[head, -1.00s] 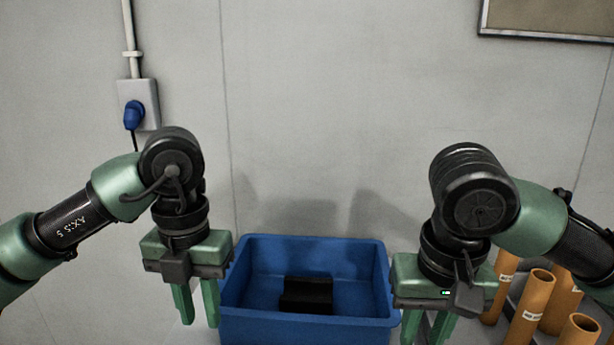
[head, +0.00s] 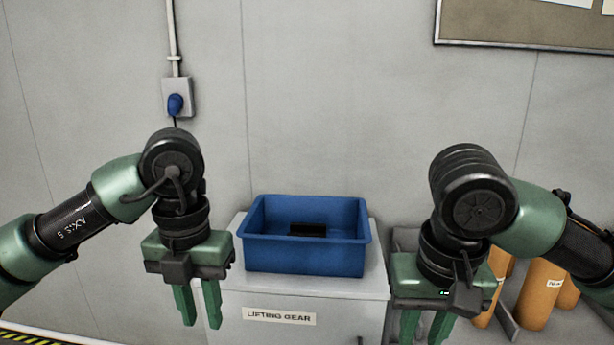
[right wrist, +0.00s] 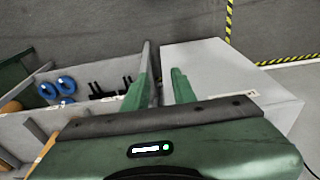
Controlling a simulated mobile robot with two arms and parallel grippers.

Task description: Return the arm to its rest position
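My left gripper (head: 198,304) hangs pointing down at the left in the head view, its two green fingers apart with nothing between them. My right gripper (head: 424,328) hangs pointing down at the right, its fingertips cut off by the lower edge. In the right wrist view my right gripper (right wrist: 160,82) shows its two green fingers apart and nothing between them. Both arms are bent with the grippers in front of me.
A blue bin (head: 304,258) with a black object (head: 308,230) inside stands on a grey cabinet (head: 350,318) labelled "LIFTING GEAR". Orange-brown tubes (head: 540,292) stand at the right. The right wrist view shows shelving with blue rings (right wrist: 66,84) and floor marked with yellow-black tape (right wrist: 285,60).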

